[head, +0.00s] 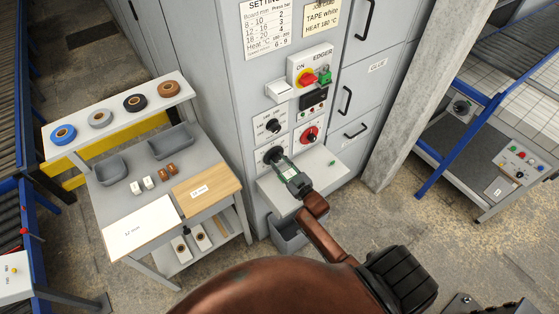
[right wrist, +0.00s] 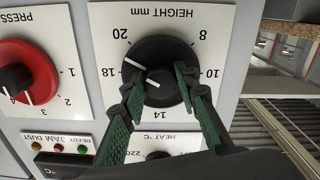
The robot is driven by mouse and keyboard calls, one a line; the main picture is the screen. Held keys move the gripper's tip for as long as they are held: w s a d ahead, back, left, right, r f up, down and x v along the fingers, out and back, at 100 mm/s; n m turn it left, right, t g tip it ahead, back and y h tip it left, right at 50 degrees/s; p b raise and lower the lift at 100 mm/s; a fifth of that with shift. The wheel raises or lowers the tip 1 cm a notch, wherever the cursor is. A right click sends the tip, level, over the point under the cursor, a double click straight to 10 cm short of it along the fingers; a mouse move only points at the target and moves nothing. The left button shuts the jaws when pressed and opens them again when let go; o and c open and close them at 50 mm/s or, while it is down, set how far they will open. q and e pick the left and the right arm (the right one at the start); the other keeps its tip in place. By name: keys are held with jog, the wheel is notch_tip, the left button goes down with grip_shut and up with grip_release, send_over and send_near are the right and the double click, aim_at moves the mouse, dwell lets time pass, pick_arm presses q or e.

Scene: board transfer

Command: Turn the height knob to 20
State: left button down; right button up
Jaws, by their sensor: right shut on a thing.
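The height knob (right wrist: 162,52) is a black round knob on a white plate marked HEIGHT mm. It also shows in the head view (head: 271,154), low on the grey machine's front. Its white pointer line (right wrist: 133,64) points between the 18 and the 20. My right gripper (right wrist: 158,80) has its green-padded fingers on either side of the knob, shut on it. In the head view my right gripper (head: 284,167) reaches up to the knob and covers part of it. My left gripper is not in view.
A red press knob (right wrist: 24,72) sits on the neighbouring plate, and a heat knob (head: 272,126) is close by. A white shelf (head: 326,164) juts out below the knobs. A table (head: 220,160) with boards and bins stands left. A conveyor (head: 480,140) stands right.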

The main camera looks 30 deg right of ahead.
jog(key=shift+a+m+p, duration=0.1)
jog(key=shift+m+p, duration=0.4)
jog(key=shift+m, duration=1.1)
jog(key=shift+f, duration=0.1)
jog(key=o, duration=1.1)
jog(key=s, duration=0.8)
jog(key=s+d, duration=0.1)
jog(key=s, duration=0.3)
jog(key=shift+a, duration=0.1)
